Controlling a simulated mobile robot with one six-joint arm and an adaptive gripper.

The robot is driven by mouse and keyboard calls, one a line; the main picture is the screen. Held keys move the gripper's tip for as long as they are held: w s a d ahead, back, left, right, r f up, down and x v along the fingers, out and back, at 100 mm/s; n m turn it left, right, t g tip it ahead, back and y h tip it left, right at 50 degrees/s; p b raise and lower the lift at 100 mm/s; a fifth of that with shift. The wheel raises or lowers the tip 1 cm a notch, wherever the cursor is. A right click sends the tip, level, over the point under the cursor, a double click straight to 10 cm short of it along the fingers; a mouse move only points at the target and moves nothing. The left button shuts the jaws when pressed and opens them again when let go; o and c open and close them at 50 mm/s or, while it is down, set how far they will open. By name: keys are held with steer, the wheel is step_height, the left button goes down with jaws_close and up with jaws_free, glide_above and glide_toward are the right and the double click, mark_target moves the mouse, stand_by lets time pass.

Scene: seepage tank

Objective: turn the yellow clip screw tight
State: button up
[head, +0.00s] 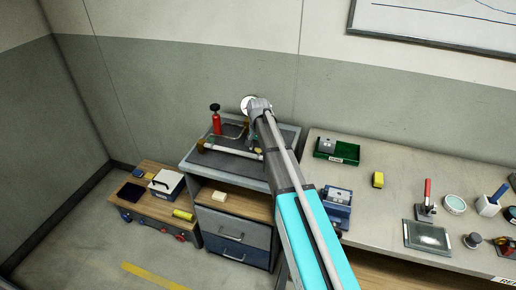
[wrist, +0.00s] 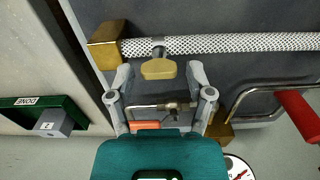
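The yellow clip screw (wrist: 158,68) has a flat wing-shaped head and sits on a clip around a white braided hose (wrist: 235,44) in the wrist view. My gripper (wrist: 159,73) is open, with one finger on each side of the screw head. Gaps show between the head and both fingertips, so no grip is visible.
A brass block (wrist: 104,46) holds the hose's left end. A bent metal tube and a red handle (wrist: 300,115) are at right. A gauge (wrist: 238,168) shows at the bottom edge. A green tray (wrist: 30,103) labelled DONE stands left; the head view shows this tray (head: 323,154) on the bench.

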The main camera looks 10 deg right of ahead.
steer(key=shift+n, duration=0.5)
